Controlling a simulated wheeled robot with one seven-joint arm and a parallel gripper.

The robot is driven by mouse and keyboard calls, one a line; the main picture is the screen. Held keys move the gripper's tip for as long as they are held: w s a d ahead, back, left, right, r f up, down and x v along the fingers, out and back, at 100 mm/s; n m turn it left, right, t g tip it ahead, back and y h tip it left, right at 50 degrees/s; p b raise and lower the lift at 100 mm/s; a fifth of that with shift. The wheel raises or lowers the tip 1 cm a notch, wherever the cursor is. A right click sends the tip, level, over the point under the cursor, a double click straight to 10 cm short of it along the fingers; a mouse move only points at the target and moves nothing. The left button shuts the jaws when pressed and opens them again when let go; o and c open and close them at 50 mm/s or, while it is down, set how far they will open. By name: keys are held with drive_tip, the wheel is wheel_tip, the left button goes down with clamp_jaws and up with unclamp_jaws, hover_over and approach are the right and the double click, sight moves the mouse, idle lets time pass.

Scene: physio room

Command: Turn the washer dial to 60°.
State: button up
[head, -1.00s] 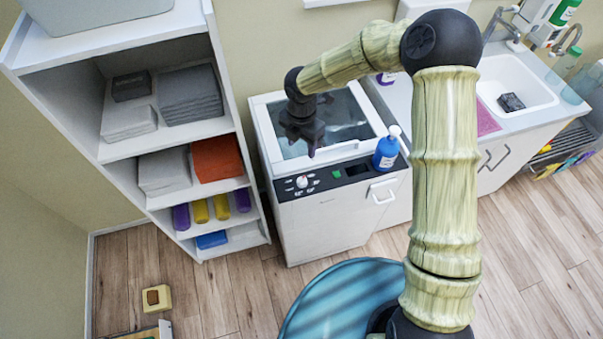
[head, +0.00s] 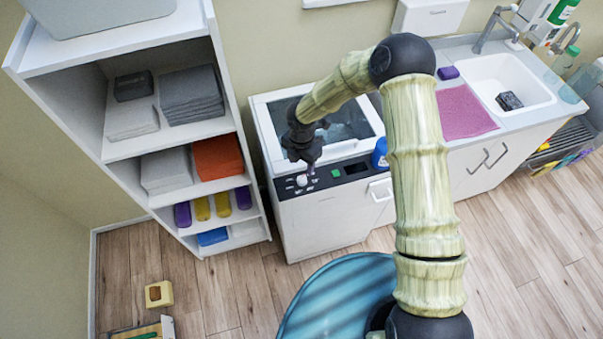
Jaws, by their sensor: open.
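The white washer (head: 320,228) stands between the shelf unit and the sink counter. Its dark control panel runs along the top front edge. The white dial (head: 302,181) sits at the left part of the panel, with small markings around it that are too small to read. Whether a finger touches the dial cannot be told. A green button (head: 336,173) and a dark display (head: 355,168) lie to the right of the dial.
A blue bottle (head: 379,155) stands on the washer's right front, partly hidden by my arm. The shelf unit (head: 247,200) with towels and rolls stands close on the left. A pink mat (head: 465,108) lies on the counter at right. The floor before the washer is clear.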

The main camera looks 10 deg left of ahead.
sight(301, 178)
wheel_tip(301, 178, down, 8)
drive_tip(key=shift+f+p, duration=0.1)
drive_tip(key=shift+p, duration=0.9)
drive_tip(key=shift+c, duration=0.2)
drive_tip(key=c, duration=0.9)
